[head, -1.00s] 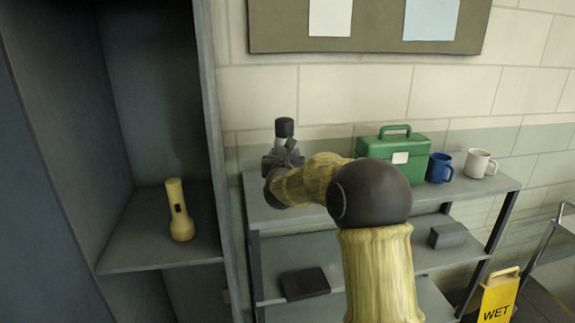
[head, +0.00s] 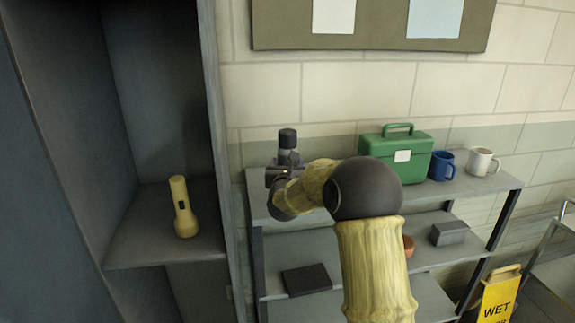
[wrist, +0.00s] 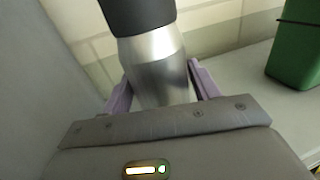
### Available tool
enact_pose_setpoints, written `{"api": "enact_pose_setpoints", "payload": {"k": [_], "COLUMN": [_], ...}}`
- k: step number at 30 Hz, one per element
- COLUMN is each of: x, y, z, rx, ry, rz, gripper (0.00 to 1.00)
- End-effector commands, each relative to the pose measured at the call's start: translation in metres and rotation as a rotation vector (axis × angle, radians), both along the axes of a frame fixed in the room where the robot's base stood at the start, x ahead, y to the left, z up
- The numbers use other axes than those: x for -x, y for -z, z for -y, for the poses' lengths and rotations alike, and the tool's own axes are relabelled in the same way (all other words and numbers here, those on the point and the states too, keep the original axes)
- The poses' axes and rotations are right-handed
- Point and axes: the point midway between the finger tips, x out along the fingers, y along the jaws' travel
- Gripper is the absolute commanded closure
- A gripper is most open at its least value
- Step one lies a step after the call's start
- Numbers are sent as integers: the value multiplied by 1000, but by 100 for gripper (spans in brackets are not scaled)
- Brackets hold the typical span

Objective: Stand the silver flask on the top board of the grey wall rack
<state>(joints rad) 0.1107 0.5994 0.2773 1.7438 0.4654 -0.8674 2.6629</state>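The silver flask (head: 288,156), with a dark cap, is upright in my gripper (head: 284,168) at the left end of the rack's top board. In the wrist view the flask's metal body (wrist: 158,62) stands between the two purple fingers (wrist: 162,88), which look closed against its sides. The grey wall rack's top board (head: 462,191) runs along the wall to the right. My gripper hides the flask's base, so I cannot tell whether it touches the board.
A green box (head: 405,150), a blue mug (head: 441,166) and a white mug (head: 482,161) stand farther right on the top board. A tall cabinet holding a yellow flashlight (head: 183,208) is close on the left. A yellow wet-floor sign (head: 498,296) stands at lower right.

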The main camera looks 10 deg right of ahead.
Motion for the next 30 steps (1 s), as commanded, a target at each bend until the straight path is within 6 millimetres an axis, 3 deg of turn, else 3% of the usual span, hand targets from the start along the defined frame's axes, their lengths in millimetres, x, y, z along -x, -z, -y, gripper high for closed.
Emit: {"api": "enact_pose_setpoints", "payload": {"k": [2,14,20,30], "x": [0,3,26,81], "y": [0,0,2,1], "z": [0,-2,-7,-19], "rx": [0,0,0,1], "ry": [0,-1,-1,0], "rz": [0,0,2,3], "gripper": [25,25,25,25]}}
